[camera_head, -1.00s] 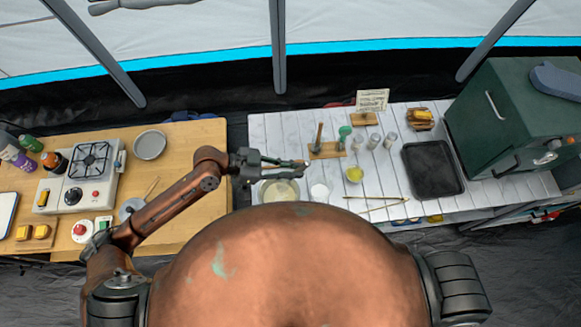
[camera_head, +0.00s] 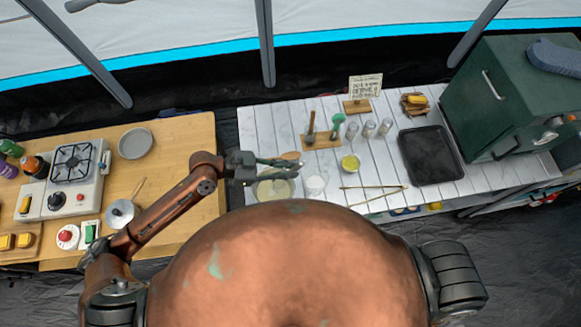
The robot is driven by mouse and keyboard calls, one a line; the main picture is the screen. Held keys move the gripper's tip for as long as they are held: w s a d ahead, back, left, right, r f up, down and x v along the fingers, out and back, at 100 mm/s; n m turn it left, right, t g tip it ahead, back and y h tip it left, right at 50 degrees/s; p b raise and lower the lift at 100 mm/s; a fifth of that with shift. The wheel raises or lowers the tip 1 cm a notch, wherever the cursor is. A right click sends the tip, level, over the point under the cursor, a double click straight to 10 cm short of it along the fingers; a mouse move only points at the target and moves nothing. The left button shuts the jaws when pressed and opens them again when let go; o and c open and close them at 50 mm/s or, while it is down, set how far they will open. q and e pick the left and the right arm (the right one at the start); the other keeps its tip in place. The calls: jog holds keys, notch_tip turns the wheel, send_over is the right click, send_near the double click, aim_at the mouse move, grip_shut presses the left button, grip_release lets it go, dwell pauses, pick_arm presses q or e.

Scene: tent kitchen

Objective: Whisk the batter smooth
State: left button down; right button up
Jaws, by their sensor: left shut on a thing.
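The mixing bowl (camera_head: 257,191) with pale batter (camera_head: 275,189) stands at the front left of the white slatted table, its near side partly hidden by my body. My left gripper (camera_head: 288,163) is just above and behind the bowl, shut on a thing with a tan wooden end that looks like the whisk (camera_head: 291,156). Its lower part is hard to make out, so I cannot tell whether it touches the batter. My right gripper is not in view.
A white cup (camera_head: 315,184), a yellow-filled cup (camera_head: 350,163), chopsticks (camera_head: 372,188), a wooden tool stand (camera_head: 321,142), several shakers (camera_head: 368,129) and a black tray (camera_head: 432,155) share the table. The left table holds a stove (camera_head: 62,182) and a grey bowl (camera_head: 135,143).

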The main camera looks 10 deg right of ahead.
pick_arm(q)
jog(key=shift+a+f+b, duration=0.3)
jog(key=shift+f+b, duration=0.35)
jog(key=shift+f, duration=0.1)
jog(key=shift+a+f+b, duration=0.35)
jog(key=shift+f+b, duration=0.3)
jog(key=shift+f, duration=0.1)
jog(key=shift+a+f+b, duration=0.3)
jog(key=shift+f+b, duration=0.35)
jog(key=shift+f, duration=0.1)
